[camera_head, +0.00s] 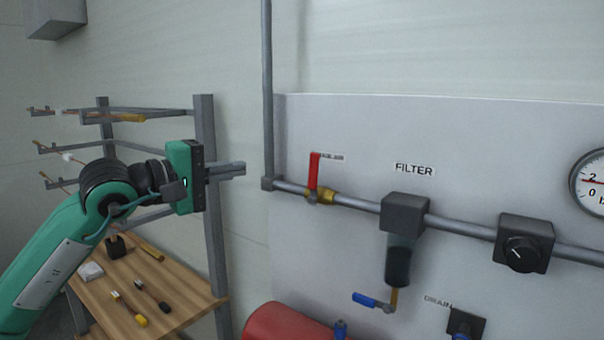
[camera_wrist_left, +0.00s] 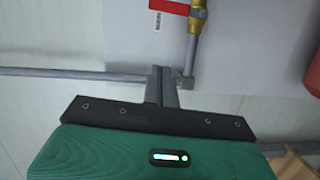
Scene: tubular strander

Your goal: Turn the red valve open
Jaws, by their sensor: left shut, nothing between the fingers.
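In the left wrist view the closed fingers (camera_wrist_left: 165,74) show near the pipe corner. The red handle (camera_wrist_left: 170,6) is at the top edge there, partly cut off, next to the brass body (camera_wrist_left: 197,16). My right gripper is not in view.
A vertical pipe (camera_head: 267,90) runs up just beyond my fingertips. A filter (camera_head: 404,213), a regulator knob (camera_head: 522,252) and a blue drain lever (camera_head: 364,299) sit to the right. A wooden table (camera_head: 185,284) with tools and a grey rack post (camera_head: 205,130) are at left. A red tank (camera_head: 290,325) is below.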

